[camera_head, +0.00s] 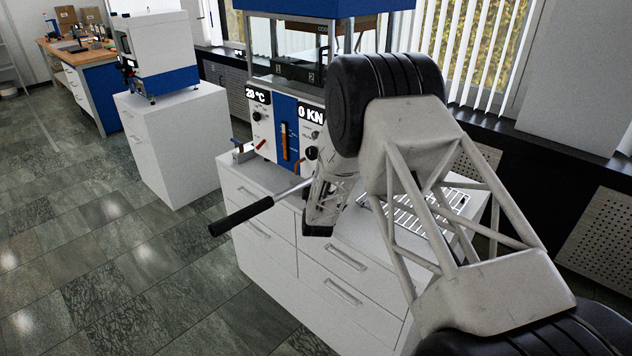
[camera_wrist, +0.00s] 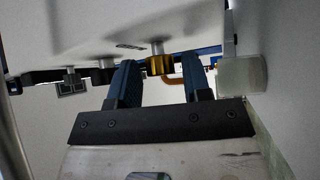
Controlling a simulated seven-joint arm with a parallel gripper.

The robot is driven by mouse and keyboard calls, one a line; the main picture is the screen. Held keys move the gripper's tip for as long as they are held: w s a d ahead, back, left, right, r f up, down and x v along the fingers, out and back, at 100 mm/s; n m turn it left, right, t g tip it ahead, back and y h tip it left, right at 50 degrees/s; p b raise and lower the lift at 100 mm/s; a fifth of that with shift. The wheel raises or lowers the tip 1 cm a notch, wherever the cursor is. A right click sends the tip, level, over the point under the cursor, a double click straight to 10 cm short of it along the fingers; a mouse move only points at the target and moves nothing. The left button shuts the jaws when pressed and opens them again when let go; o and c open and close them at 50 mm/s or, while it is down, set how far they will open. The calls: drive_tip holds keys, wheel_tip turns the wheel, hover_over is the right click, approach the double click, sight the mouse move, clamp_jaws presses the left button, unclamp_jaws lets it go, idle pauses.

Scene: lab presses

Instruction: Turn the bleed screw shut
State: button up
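In the wrist view, my gripper (camera_wrist: 160,68) has two blue fingers set apart. A brass-coloured round fitting on a short metal shaft (camera_wrist: 158,65) shows in the gap between the fingertips, with space on both sides; I see no contact. I cannot tell for certain whether it is the bleed screw. In the head view, my arm hides the fingers and part of the press front.
A long bar with a black grip (camera_head: 240,215) sticks out left from the press. A wire rack (camera_head: 425,212) lies on the cabinet top (camera_head: 228,172) at right. In the wrist view, a pale block (camera_wrist: 241,76) is close right of the fingers and a dark knob (camera_wrist: 104,76) is at left.

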drive_tip(key=shift+o, duration=0.6)
drive_tip(key=shift+s, duration=0.1)
drive_tip(key=shift+v, duration=3.8)
drive_tip(key=shift+f, duration=0.1)
